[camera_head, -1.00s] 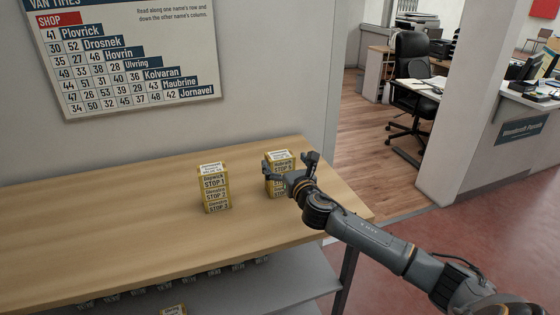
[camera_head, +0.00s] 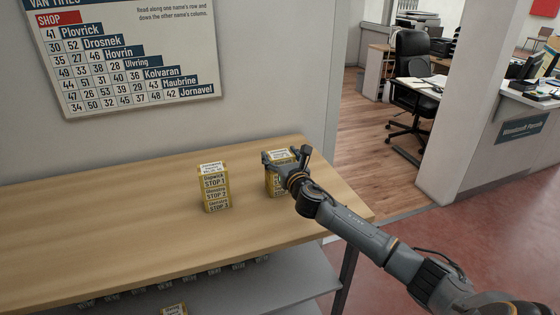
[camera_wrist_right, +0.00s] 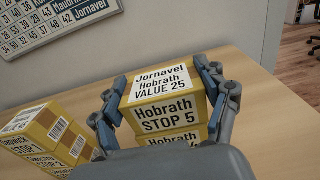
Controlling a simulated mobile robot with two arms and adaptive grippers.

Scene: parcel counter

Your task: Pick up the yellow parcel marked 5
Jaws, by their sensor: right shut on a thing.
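A stack of yellow parcels stands at the right end of the wooden counter. Its top parcel (camera_wrist_right: 170,118) reads "Hobrath STOP 5" on its side and "VALUE 25" on its top in the right wrist view. In the head view this parcel (camera_head: 280,156) is partly hidden by my right gripper (camera_head: 290,160). In the wrist view my right gripper (camera_wrist_right: 164,105) has its fingers closed on both sides of the top parcel. More yellow shows directly under it, mostly hidden. My left gripper is not in view.
A second yellow stack (camera_head: 214,187), labelled STOP 1, STOP 2 and STOP 3, stands to the left on the counter (camera_head: 120,220). It also shows in the wrist view (camera_wrist_right: 48,135). Bare counter lies between the stacks. A grey shelf (camera_head: 230,292) is below; a wall chart (camera_head: 130,50) hangs behind.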

